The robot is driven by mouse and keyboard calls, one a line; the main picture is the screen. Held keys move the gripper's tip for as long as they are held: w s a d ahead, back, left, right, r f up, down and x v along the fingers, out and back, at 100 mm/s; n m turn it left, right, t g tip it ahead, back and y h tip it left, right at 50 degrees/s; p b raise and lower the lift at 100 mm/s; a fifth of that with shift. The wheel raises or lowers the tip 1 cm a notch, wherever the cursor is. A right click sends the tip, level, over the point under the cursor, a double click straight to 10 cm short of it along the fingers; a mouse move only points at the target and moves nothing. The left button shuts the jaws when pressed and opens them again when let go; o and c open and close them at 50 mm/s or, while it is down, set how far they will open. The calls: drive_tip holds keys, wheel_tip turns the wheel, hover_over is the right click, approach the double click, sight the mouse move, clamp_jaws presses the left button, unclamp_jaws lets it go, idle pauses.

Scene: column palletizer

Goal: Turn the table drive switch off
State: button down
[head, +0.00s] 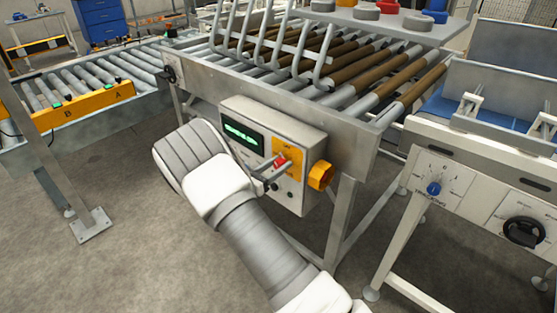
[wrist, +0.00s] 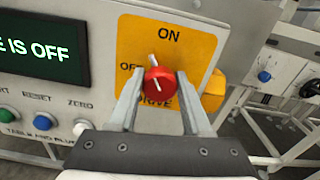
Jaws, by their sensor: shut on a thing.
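The table drive switch is a red knob (wrist: 163,92) with a white line across it, on a yellow plate (wrist: 190,47) marked ON at the top, OFF at the left and DRIVE below. My gripper (wrist: 160,90) is shut on the knob, one finger on each side. The fingers partly cover the OFF and DRIVE labels. I cannot tell exactly which mark the knob's line points to. The green display (wrist: 45,45) beside it ends in "E IS OFF". In the head view the red knob (head: 280,161) shows on the control box (head: 310,142), with my gripper (head: 274,168) at it.
Green, blue and white buttons (wrist: 42,121) lie below the display. A roller table (head: 330,75) stands above the box. Another machine with a black knob (head: 524,232) stands at the right.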

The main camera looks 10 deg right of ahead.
drive_tip(key=n+p, duration=0.3)
drive_tip(key=n, duration=0.2)
drive_tip(key=shift+n, duration=0.3)
drive_tip(key=n+p, duration=0.2)
drive_tip(key=n, duration=0.3)
drive_tip(key=shift+a+f+n, duration=0.1)
drive_tip(key=shift+n, duration=0.2)
drive_tip(key=shift+c, duration=1.7)
unclamp_jaws()
drive_tip(key=shift+w, duration=0.1)
drive_tip(key=v, duration=1.7)
drive_tip(key=shift+a, duration=0.15)
